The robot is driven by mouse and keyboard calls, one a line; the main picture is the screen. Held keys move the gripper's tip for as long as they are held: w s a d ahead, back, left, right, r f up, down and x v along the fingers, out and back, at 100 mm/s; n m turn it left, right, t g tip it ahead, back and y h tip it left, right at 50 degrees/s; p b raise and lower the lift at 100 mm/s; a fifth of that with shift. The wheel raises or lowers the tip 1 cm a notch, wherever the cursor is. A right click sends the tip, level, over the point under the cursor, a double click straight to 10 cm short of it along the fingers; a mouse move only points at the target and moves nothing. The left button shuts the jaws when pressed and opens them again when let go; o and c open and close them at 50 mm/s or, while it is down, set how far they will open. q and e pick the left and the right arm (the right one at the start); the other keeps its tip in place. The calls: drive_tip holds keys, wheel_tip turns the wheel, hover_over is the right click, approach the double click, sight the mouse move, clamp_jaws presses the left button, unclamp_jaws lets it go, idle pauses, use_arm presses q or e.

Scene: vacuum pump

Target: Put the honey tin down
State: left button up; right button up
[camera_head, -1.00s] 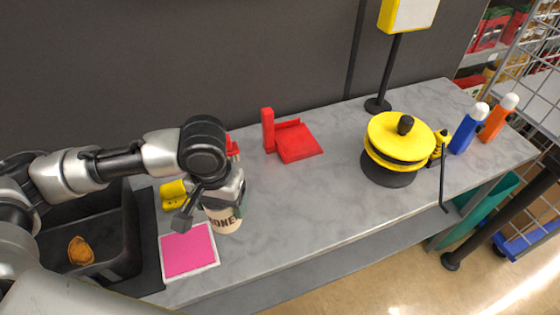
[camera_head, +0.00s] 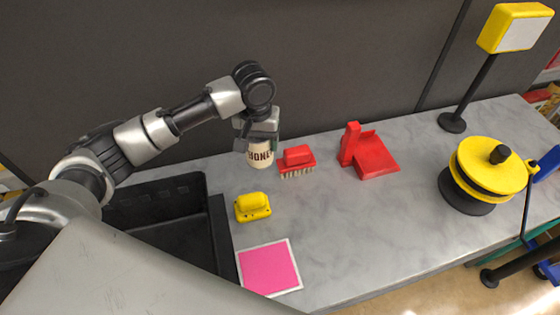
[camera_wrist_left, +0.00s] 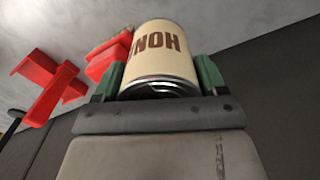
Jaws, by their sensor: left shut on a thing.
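The honey tin (camera_head: 260,154) is cream with dark HONEY lettering. My left gripper (camera_head: 260,136) is shut on it from above, at the back of the counter, left of the red brush. In the left wrist view the tin (camera_wrist_left: 158,55) sits between the green finger pads of the gripper (camera_wrist_left: 155,82). I cannot tell whether the tin's base touches the counter (camera_head: 345,225). My right gripper does not show.
A red brush (camera_head: 298,158) is just right of the tin. A yellow object (camera_head: 252,206) and a pink square (camera_head: 269,268) lie nearer the front. A black sink (camera_head: 160,225) is at left. A red dustpan-like piece (camera_head: 372,155) and yellow-black pot (camera_head: 480,178) stand further right.

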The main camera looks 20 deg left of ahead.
sight(258, 152)
use_arm(q)
wheel_tip(258, 152, down, 4)
drive_tip(key=shift+a+f, duration=0.1)
drive_tip(key=shift+f, duration=0.05)
drive_tip(key=shift+f+p, duration=0.55)
drive_tip(key=shift+f, duration=1.55)
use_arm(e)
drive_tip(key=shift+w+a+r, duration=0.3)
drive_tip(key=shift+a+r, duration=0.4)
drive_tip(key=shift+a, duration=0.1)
use_arm(q)
drive_tip(key=shift+f, duration=0.1)
drive_tip(key=o, duration=1.2)
drive_tip(key=shift+c, duration=0.2)
wheel_tip(258, 152, up, 12)
drive_tip(key=shift+r+b, duration=0.15)
drive_tip(key=shift+b, duration=0.5)
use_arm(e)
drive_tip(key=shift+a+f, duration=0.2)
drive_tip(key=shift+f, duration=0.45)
